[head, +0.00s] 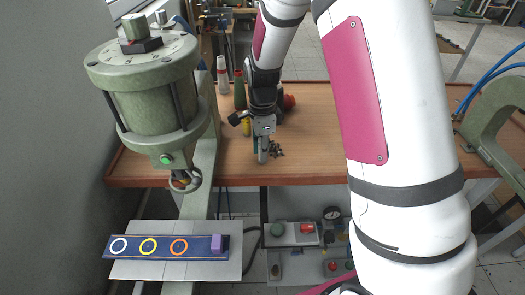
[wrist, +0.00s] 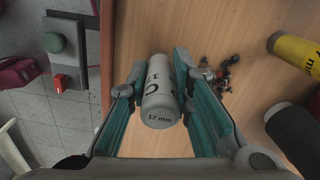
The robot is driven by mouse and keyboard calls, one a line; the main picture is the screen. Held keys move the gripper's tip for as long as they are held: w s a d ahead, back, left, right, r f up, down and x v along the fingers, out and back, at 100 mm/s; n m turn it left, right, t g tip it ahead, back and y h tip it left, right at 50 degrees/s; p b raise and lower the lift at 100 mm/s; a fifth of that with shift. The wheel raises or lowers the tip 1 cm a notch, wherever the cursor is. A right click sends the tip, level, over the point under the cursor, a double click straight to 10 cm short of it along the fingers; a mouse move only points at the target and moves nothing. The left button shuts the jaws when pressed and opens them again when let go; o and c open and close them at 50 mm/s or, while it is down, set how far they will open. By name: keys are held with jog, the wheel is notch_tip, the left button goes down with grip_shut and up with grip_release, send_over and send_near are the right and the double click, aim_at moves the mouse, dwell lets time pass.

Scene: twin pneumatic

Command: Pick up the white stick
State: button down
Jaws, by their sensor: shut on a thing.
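The white stick (wrist: 160,98) is a pale cylinder marked "17 mm" on its end. In the wrist view it lies between the two teal-padded fingers of my gripper (wrist: 158,105), which are shut on it. In the head view my gripper (head: 263,150) points down over the front part of the wooden table (head: 225,172), with its fingertips near the front edge. The stick is hard to make out in the head view. Whether it touches the table cannot be told.
Small dark screws (wrist: 217,75) lie right of the stick. A yellow cylinder (wrist: 298,52) and a dark cylinder lie farther right. A green press (head: 150,90) stands left. A blue board (head: 140,248) with coloured rings and a purple block (head: 217,244) sits on a grey plate at front left.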

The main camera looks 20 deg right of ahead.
jog(key=shift+r, duration=0.45)
notch_tip(320, 180, up, 2)
jog(key=shift+w+r, duration=0.1)
jog(key=shift+r, duration=0.05)
jog(key=s+a+r, duration=0.1)
jog(key=s+a, duration=0.2)
jog(key=s, duration=1.2)
jog(key=shift+s+a+r, duration=0.15)
jog(key=shift+s+r, duration=0.05)
jog(key=shift+s, duration=0.2)
jog(key=c, duration=2.3)
grip_release()
jog(key=shift+s, duration=0.1)
grip_shut()
